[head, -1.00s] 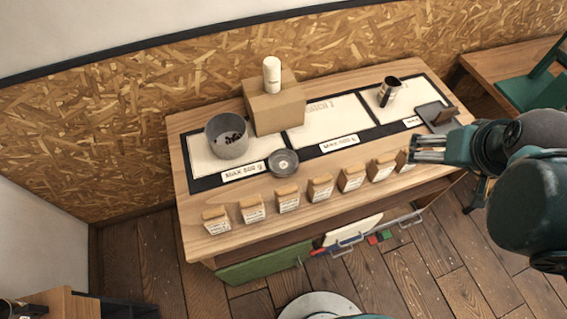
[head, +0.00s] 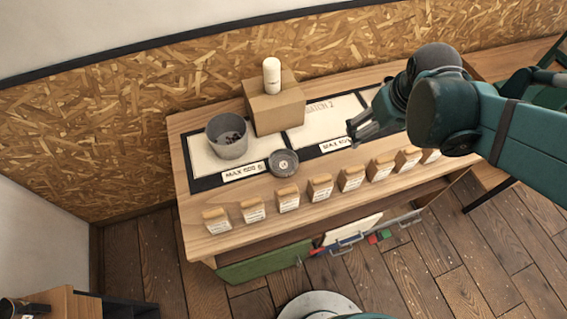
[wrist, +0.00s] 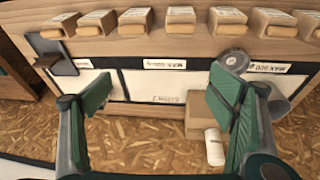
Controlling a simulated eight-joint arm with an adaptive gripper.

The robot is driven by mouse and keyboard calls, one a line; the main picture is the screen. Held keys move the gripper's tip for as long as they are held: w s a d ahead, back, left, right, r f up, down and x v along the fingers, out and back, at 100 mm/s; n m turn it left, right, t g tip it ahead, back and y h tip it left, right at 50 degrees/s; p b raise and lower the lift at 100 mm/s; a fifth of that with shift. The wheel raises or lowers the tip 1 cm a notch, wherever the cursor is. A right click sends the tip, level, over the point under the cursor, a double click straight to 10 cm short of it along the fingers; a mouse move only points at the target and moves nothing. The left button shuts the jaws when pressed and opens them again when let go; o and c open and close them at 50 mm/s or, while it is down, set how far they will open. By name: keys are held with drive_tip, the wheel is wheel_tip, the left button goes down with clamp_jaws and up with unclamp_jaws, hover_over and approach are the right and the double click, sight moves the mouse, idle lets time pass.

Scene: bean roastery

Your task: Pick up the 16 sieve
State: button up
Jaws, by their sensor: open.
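A grey pot (head: 228,140) with dark contents stands left of the dish. A cardboard box (head: 274,108) with a white bottle (head: 271,75) on top is behind. Several labelled wood-topped blocks (head: 320,187) line the front edge. A dark tray (wrist: 60,65) is at the other end.

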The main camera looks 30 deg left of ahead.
drive_tip(key=a+f+n+g, duration=0.1)
drive_tip(key=a+f+n, duration=0.1)
drive_tip(key=a+f, duration=0.35)
drive_tip(key=a+f+n+g, duration=0.1)
drive_tip(key=a+f+n, duration=0.15)
drive_tip(key=a, duration=0.65)
drive_tip(key=n+g+h+p, duration=0.1)
drive_tip(key=n, duration=0.3)
hover_over(283, 165)
wheel_tip(283, 165, down, 11)
drive_tip(key=shift+r, duration=0.2)
drive_tip(key=shift+w+f, duration=0.1)
drive_tip(key=shift+w, duration=0.05)
drive_tip(key=shift+f, duration=1.2)
drive_tip(key=shift+f, duration=0.1)
drive_tip(key=shift+f, duration=2.5)
